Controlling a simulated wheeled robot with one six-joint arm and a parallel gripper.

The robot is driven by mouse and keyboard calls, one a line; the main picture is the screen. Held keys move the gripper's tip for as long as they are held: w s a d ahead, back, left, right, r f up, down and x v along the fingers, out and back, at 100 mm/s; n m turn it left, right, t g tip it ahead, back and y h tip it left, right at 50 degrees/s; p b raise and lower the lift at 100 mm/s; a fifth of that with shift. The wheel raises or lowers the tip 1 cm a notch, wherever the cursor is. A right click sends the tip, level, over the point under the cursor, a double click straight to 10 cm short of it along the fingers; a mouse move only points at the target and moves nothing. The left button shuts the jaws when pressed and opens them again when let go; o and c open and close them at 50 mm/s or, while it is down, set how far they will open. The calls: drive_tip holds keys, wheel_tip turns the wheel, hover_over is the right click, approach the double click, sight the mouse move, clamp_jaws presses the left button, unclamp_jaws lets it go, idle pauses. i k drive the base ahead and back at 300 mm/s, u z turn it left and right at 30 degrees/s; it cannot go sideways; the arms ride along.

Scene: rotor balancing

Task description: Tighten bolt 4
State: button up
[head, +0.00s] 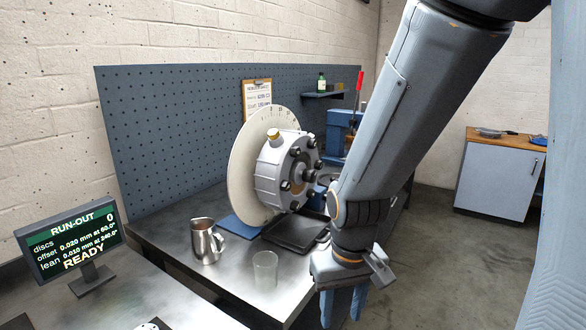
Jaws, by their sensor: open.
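The rotor's grey metal hub (267,180) stands on the bench in front of a large pale graduated disc (243,160). Several dark bolts (295,152) ring the hub's right-hand face. I cannot read any numbers on them, so I cannot tell which is bolt 4. A brass-coloured knob (273,135) sits on top of the hub. My gripper (342,308) points down in front of and to the right of the rotor, apart from it, by the bench's right edge. Its blue fingers are parted with nothing visible between them. My arm hides part of the area right of the hub.
A dark tray (290,236) lies below the hub. A metal jug (205,243) and a clear glass (265,268) stand on the bench front. The monitor (72,240) at left reads RUN-OUT, READY. A pegboard (170,130) backs the bench. Floor at right is clear before a cabinet (497,180).

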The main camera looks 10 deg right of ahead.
sight(284, 185)
drive_tip(key=u, duration=1.95)
drive_tip(key=k, duration=0.35)
drive_tip(key=z, duration=1.1)
